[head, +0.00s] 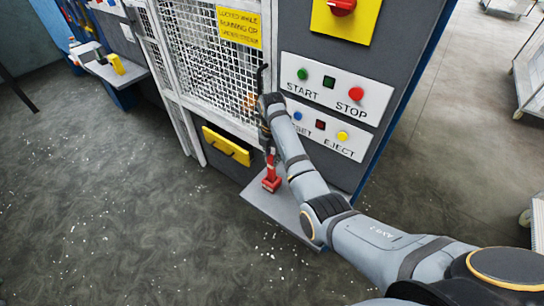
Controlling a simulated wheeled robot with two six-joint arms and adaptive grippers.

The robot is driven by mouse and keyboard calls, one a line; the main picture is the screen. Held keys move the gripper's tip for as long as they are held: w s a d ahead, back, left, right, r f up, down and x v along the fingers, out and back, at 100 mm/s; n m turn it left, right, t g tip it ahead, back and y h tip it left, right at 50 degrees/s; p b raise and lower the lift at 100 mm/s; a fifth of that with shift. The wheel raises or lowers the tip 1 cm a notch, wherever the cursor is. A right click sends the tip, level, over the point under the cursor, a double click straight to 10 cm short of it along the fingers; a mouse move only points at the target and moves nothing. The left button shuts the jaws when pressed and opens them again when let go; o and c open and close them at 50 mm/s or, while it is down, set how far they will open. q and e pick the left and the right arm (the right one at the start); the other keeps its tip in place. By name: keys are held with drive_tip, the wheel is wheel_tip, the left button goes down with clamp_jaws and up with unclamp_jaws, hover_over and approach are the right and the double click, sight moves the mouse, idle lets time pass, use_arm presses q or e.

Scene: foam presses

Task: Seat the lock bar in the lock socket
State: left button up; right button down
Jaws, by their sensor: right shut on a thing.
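A red piece (271,181), which I take to be the lock bar, is upright with its wide end down, over the small grey shelf (262,207) at the front of the press. My right gripper (269,151) points down from the wrist and is shut on its narrow upper end. I cannot tell whether its lower end touches the shelf. I cannot clearly make out the lock socket; the arm hides part of the panel beside the mesh guard (200,48). My left gripper is not in view.
The control panel with START and STOP buttons (335,92) is right behind my forearm. A yellow handle (227,146) sits left of the gripper. A side shelf (118,74) holds a yellow item at upper left. Carts stand at right. The speckled floor at left is clear.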

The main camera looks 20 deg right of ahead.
drive_tip(key=shift+f+b, duration=0.6)
drive_tip(key=shift+f, duration=1.15)
drive_tip(key=c, duration=1.1)
unclamp_jaws()
wheel_tip(320, 180, up, 8)
drive_tip(key=shift+f, duration=0.2)
